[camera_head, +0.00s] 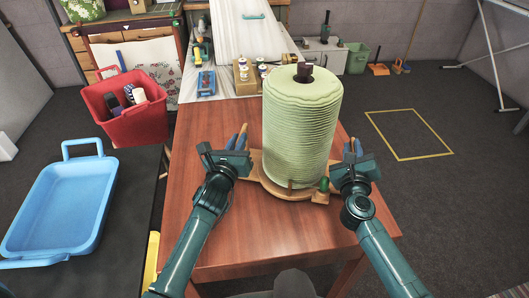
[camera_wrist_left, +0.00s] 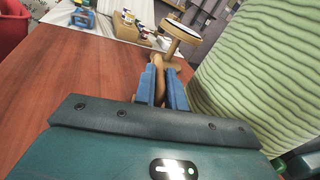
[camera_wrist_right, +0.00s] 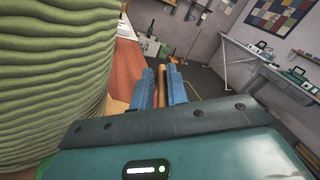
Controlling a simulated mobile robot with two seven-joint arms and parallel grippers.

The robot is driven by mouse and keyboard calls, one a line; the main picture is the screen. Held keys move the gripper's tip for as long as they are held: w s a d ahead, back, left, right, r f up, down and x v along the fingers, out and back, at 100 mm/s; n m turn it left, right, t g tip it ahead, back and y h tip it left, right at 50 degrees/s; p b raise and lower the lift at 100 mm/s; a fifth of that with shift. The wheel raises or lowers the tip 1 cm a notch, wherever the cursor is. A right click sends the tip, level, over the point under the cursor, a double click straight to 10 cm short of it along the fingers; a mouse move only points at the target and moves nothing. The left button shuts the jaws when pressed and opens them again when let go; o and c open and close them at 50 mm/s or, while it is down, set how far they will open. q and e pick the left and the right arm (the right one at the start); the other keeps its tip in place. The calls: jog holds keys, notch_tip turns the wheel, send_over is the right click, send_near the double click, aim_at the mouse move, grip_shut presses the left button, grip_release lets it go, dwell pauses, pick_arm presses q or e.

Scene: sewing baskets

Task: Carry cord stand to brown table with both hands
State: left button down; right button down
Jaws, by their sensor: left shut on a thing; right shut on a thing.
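The cord stand, a big upright roll of pale green cord (camera_head: 300,125) on a round wooden base (camera_head: 285,187) with side handles, is at the brown table (camera_head: 215,225). My left gripper (camera_head: 240,143) is shut on the stand's left wooden handle (camera_wrist_left: 158,66). My right gripper (camera_head: 352,150) is shut on the right wooden handle (camera_wrist_right: 163,85). The green roll fills the right side of the left wrist view and the left side of the right wrist view. I cannot tell whether the base touches the tabletop.
A red basket (camera_head: 138,124) with spools stands left of the table. A blue tray (camera_head: 60,205) lies on a dark surface at the left. Small bottles in a wooden holder (camera_head: 246,78) stand behind the roll. A yellow floor outline (camera_head: 408,134) is at the right, with clear floor around it.

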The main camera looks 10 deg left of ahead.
pick_arm(q)
jog(key=shift+w+a, duration=0.15)
jog(key=shift+a, duration=0.2)
pick_arm(e)
jog(key=shift+d+f, duration=0.25)
jog(key=shift+d, duration=0.15)
pick_arm(q)
jog(key=c, duration=1.8)
grip_release()
jog(key=shift+f, duration=0.1)
pick_arm(e)
jog(key=c, duration=1.7)
grip_release()
jog(key=shift+f, duration=0.1)
jog(key=shift+c, duration=0.2)
pick_arm(q)
jog(key=shift+o, duration=1.4)
pick_arm(e)
jog(key=o, duration=0.3)
jog(key=shift+a, duration=0.15)
pick_arm(q)
jog(key=shift+o, duration=0.3)
jog(key=shift+d, duration=0.15)
pick_arm(e)
jog(key=shift+o, duration=0.3)
jog(key=shift+a, duration=0.15)
pick_arm(q)
jog(key=shift+s, duration=0.2)
